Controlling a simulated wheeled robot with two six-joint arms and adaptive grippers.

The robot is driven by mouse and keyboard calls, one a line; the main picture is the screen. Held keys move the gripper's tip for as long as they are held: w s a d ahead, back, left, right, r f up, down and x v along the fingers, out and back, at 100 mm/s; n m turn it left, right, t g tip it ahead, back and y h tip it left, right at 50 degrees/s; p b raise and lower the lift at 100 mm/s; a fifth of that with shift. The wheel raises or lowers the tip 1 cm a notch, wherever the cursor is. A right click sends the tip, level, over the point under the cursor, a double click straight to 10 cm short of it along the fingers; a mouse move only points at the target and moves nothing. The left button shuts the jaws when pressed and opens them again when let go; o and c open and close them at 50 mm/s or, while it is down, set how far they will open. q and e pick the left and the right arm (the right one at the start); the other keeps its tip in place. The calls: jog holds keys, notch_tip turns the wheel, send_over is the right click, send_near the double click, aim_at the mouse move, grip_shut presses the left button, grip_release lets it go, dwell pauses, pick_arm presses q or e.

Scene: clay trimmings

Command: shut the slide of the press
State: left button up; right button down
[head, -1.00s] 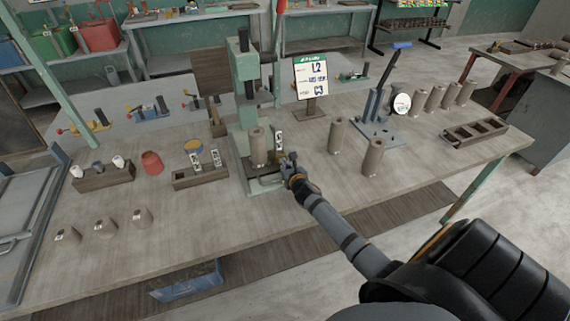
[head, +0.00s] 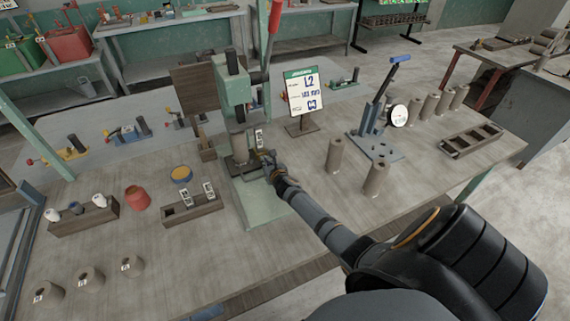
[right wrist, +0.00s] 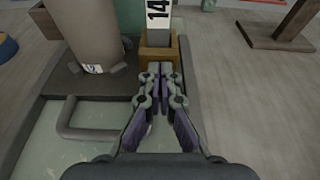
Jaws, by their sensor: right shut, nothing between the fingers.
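The green press (head: 235,95) stands on the workbench. Its dark slide (head: 237,166) is in under the press head and carries an upright grey-brown clay cylinder (head: 239,143). In the right wrist view the slide (right wrist: 105,83) has a grey U-shaped handle (right wrist: 68,117) at its front, and the cylinder (right wrist: 85,30) stands on it. My right gripper (head: 266,158) is shut and empty at the slide's right front. Its fingertips (right wrist: 160,72) are right against or just short of a tan block (right wrist: 158,55) with a numbered tag. My left gripper is out of view.
A sign (head: 302,92) stands behind and right of the press. A tag rack (head: 192,207) is close on the left. The press's green base (head: 262,205) is bare in front.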

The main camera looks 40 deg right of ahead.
jog(key=shift+w, duration=0.3)
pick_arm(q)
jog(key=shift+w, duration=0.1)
pick_arm(e)
jog(key=shift+r, duration=0.15)
jog(key=shift+w+d+r, duration=0.1)
jog(key=shift+s, duration=0.5)
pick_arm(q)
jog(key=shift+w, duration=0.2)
pick_arm(e)
jog(key=v, duration=1.1)
jog(key=shift+s+a, duration=0.15)
jog(key=shift+a, duration=0.1)
